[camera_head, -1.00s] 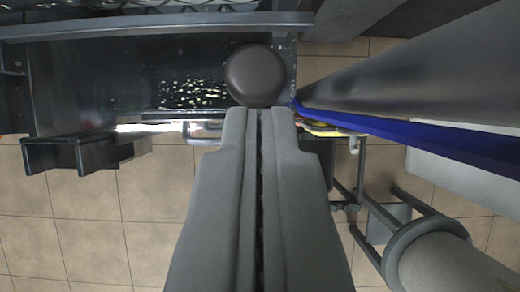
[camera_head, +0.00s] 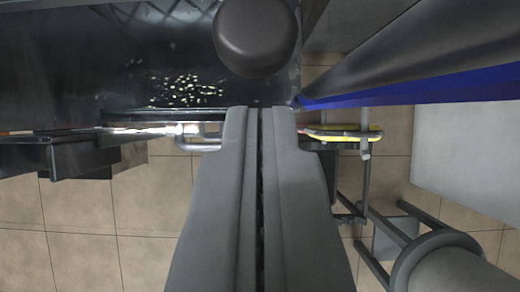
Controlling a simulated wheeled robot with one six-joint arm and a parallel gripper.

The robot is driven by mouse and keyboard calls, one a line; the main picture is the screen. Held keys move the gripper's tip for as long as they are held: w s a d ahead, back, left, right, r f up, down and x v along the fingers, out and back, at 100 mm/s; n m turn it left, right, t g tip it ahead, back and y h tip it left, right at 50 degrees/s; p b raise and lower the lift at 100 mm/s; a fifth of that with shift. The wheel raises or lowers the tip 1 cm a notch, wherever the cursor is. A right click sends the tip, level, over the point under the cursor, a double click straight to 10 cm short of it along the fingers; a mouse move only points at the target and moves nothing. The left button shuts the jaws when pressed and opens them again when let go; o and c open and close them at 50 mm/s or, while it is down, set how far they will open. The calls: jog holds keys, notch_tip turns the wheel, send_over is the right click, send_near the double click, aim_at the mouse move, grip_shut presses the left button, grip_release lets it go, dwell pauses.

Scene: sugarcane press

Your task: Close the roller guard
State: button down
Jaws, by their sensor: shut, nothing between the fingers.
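My gripper (camera_head: 260,110) is shut and empty, its fingers pointing up the picture. A dark round knob (camera_head: 255,38) stands just beyond the fingertips, with a small gap between them in the picture. Behind the knob is a dark glossy panel (camera_head: 110,65) with bright speckled reflections; it looks like part of the press. I cannot tell for sure which piece is the roller guard, or how far open it stands. My fingers hide what lies directly under them.
A grey bar with a blue edge (camera_head: 430,88) slants across the right. A metal pipe (camera_head: 200,140) and a yellow-edged part (camera_head: 340,132) flank my fingers. A grey cylinder on a frame (camera_head: 445,265) stands lower right. Tiled floor (camera_head: 150,215) shows lower left.

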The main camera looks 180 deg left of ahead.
jog(key=shift+s+f+t, duration=0.3)
jog(key=shift+f+t, duration=0.2)
jog(key=shift+t, duration=0.05)
jog(key=shift+s+f+t, duration=0.25)
jog(key=shift+f+t, duration=0.25)
jog(key=shift+t, duration=0.05)
jog(key=shift+w+f, duration=0.45)
jog(key=shift+f, duration=1.3)
jog(key=shift+w+f, duration=0.45)
jog(key=shift+f, duration=1.3)
jog(key=shift+w+f, duration=0.45)
jog(key=shift+f, duration=1.3)
jog(key=shift+w+d+f, duration=0.1)
jog(key=shift+w+f, duration=0.2)
jog(key=shift+f, duration=0.05)
jog(key=shift+w+d+f+t, duration=0.1)
jog(key=shift+w+f+t, duration=0.2)
jog(key=shift+t, duration=0.5)
jog(key=shift+w+a+f+t, duration=0.15)
jog(key=shift+w+t, duration=0.2)
jog(key=shift+t, duration=0.25)
jog(key=shift+w+a+f+t, duration=0.15)
jog(key=shift+w+t, duration=0.15)
jog(key=shift+t, duration=0.3)
jog(key=shift+w+d+f+t, duration=0.1)
jog(key=shift+w+f+t, duration=0.1)
jog(key=shift+w+t, duration=0.35)
jog(key=shift+w, duration=0.25)
